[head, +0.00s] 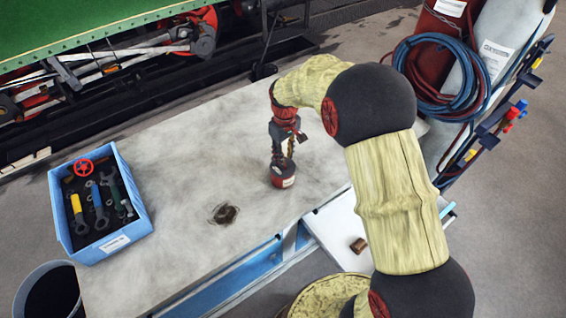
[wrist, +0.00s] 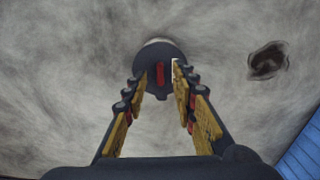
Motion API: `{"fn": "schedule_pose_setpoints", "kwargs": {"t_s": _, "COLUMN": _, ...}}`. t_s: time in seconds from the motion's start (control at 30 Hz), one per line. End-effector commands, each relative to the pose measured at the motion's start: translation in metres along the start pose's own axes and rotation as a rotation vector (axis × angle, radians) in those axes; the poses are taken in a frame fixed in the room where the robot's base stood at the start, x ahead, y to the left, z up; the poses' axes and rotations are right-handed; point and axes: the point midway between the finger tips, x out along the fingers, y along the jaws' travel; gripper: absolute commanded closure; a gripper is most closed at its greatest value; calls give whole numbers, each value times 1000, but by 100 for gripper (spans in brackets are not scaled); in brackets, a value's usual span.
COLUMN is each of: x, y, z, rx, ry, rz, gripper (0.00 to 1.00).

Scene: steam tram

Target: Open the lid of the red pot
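The red pot (head: 283,180) stands upright on the grey worktop, with a pale label on its side and a dark top. In the wrist view its round dark lid (wrist: 149,60) appears between and beyond my fingertips, with a small red grip (wrist: 160,74) at its middle. The lid appears to sit on the pot. My gripper (head: 283,157) is directly above the pot, pointing down. In the wrist view my gripper (wrist: 159,80) is open, its yellow-padded fingers apart on either side of the red grip. I cannot tell whether the fingertips touch the lid.
A blue tool box (head: 128,222) stands at the worktop's left end, near a dark bucket (head: 48,290). A dark stain (head: 224,214) marks the worktop (head: 190,150). An open drawer (head: 340,225) holds a brown block (head: 358,245). Hoses (head: 440,85) hang at the right.

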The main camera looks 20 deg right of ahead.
Motion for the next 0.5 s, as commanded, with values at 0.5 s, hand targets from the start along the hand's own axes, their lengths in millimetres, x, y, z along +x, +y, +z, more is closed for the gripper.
{"fn": "schedule_pose_setpoints", "kwargs": {"t_s": 0.5, "x": 40, "y": 0, "z": 0, "rx": 2, "ry": 1, "rz": 1, "gripper": 73}}
